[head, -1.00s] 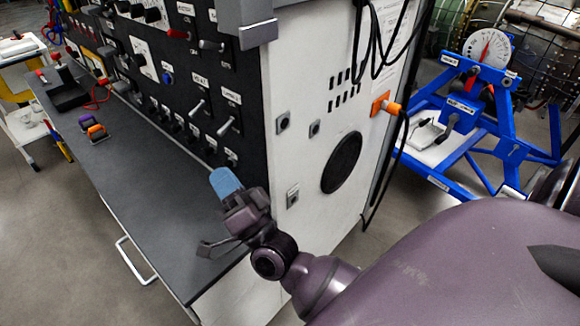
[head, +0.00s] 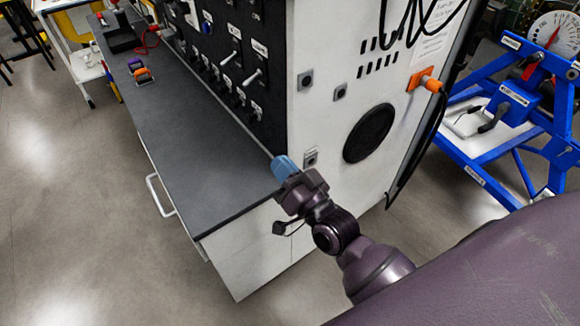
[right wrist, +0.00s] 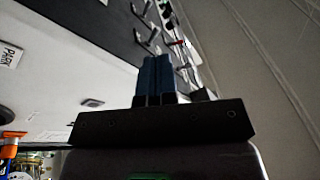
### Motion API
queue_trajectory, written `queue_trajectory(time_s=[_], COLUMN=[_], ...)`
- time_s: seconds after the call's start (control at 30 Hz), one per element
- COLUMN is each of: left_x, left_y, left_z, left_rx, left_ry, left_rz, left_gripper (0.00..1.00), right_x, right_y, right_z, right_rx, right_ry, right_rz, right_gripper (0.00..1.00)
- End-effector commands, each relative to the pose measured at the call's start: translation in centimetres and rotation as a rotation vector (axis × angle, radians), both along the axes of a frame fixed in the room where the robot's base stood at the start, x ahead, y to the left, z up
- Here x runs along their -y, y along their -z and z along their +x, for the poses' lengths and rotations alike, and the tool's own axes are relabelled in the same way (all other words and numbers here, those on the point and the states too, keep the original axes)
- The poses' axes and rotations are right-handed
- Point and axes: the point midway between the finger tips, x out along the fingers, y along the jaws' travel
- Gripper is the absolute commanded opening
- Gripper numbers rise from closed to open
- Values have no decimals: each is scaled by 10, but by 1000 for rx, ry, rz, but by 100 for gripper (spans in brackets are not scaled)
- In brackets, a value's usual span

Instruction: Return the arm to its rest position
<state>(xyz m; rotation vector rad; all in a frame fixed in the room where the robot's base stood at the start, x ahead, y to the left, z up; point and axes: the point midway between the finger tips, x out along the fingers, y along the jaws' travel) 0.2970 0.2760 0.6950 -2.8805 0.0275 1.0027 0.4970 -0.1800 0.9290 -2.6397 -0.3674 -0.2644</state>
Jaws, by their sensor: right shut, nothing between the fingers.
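My right gripper (head: 284,167) has blue fingertips and shows in the head view in front of the near corner of the control cabinet (head: 312,120), above the end of the dark worktop (head: 215,165). In the right wrist view its blue fingers (right wrist: 154,78) lie side by side, shut, with nothing held between them. My right arm comes in from the lower right in the head view. My left gripper is not in view.
A blue stand (head: 500,105) with a dial gauge (head: 556,34) is at right. Small orange and purple items (head: 142,74) lie on the worktop. Floor at left is open.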

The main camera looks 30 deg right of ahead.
Motion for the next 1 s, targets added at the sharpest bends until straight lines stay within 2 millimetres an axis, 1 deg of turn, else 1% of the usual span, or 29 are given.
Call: queue_trajectory(time_s=[0.53,0.67,0.77,0.87,0.9,0.97,1.0], left_x=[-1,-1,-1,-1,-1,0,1], left_y=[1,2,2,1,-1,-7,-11], left_z=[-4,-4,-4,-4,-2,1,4], left_rx=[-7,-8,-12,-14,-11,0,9], left_ry=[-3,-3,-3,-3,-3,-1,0], left_rz=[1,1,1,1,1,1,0], left_gripper=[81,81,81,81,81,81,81], right_x=[0,-2,-4,1,7,16,22], right_y=[1,6,16,37,51,72,85], right_z=[0,1,2,-1,-7,-17,-26], right_rx=[-2,-28,-75,-155,-204,-274,-319], right_ry=[1,-2,-4,7,16,29,38], right_rz=[-3,-42,-127,-249,-302,-374,-414], right_gripper=[0,0,0,0,0,0,0])
